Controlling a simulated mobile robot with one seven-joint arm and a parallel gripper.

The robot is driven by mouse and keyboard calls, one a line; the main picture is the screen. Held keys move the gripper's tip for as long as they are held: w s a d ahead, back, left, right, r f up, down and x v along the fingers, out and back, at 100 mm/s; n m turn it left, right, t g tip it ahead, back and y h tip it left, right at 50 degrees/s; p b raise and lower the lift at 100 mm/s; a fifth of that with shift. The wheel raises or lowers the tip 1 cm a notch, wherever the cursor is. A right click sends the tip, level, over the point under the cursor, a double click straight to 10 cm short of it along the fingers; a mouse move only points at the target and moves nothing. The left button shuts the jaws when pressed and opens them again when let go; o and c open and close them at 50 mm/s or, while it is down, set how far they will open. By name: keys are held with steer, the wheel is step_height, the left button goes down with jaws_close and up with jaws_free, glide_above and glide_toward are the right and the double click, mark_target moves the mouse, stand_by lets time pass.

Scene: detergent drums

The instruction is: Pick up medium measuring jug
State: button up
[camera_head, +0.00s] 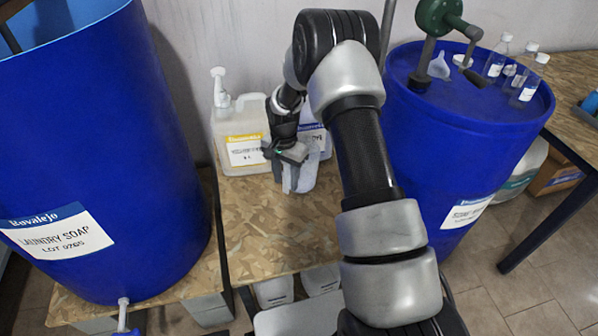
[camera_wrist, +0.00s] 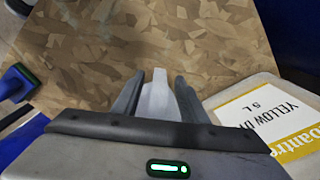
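A translucent pale measuring jug (camera_head: 306,174) appears to be at my gripper, over the wooden board table in the head view. The arm and fingers hide much of it, and its size against other jugs cannot be judged. My gripper (camera_head: 290,182) points down at it. In the wrist view, a narrow whitish piece (camera_wrist: 157,98), seemingly part of the jug, stands between the two dark fingers of my gripper (camera_wrist: 160,78). Slim gaps show on both sides of it near the tips, so the fingers look open around it.
A white pump canister with a yellow label (camera_head: 241,145) stands close behind, left of the gripper. A blue-labelled container (camera_head: 313,136) is behind the jug. Large blue drums stand left (camera_head: 100,150) and right (camera_head: 455,130). The table front (camera_head: 265,240) is clear.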

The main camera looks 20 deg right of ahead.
mark_target(286, 193)
step_height(286, 193, down, 4)
steer(key=shift+f+b, duration=0.2)
steer(key=shift+b, duration=0.15)
jaws_close()
steer(key=shift+r, duration=0.1)
steer(key=shift+r+p, duration=0.8)
steer(key=shift+r, duration=4.1)
